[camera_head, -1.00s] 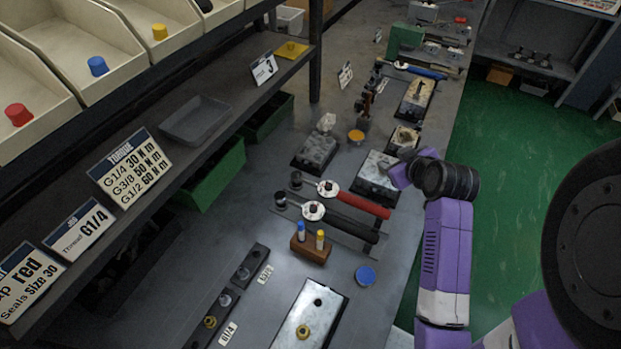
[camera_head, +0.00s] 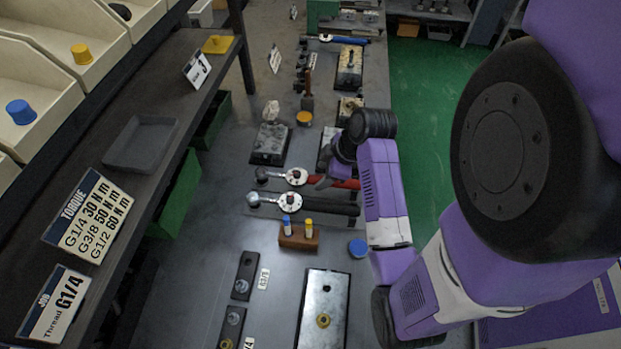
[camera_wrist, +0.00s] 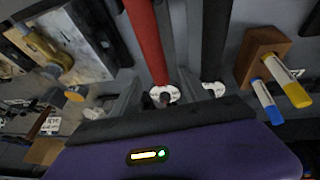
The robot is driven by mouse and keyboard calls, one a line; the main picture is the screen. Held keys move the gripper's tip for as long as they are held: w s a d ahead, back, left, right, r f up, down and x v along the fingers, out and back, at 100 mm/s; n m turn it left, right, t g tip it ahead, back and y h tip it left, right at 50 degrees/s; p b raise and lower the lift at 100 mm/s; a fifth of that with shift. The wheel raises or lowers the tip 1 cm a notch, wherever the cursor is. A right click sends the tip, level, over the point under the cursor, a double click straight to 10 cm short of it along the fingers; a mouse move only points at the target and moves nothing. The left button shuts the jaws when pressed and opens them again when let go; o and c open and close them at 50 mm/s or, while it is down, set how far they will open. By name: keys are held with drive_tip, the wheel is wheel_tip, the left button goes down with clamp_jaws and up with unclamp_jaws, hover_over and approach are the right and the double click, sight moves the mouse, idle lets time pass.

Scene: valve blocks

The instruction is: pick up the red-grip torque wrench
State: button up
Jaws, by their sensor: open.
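The red-grip torque wrench (camera_head: 297,177) lies on the bench with its white dial to the left and red grip to the right. My forearm and gripper hide part of the grip in the head view. In the wrist view its red grip (camera_wrist: 146,38) runs up from the dial. My gripper (camera_head: 323,182) is open and empty, low over the wrench near the dial end of the grip. In the wrist view the grey fingers of my gripper (camera_wrist: 157,84) appear on either side of the wrench; contact cannot be told.
A black-grip wrench (camera_head: 328,207) lies parallel, close in front. A wooden block (camera_head: 299,238) with blue and yellow tubes stands nearer. A blue cap (camera_head: 358,248) and a metal plate (camera_head: 322,308) are in front. A block with a pale lump (camera_head: 269,144) sits behind.

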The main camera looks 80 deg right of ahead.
sight(319, 178)
drive_tip(key=shift+p+x, duration=0.55)
drive_tip(key=shift+x, duration=2.1)
clamp_jaws()
drive_tip(key=shift+d, duration=0.1)
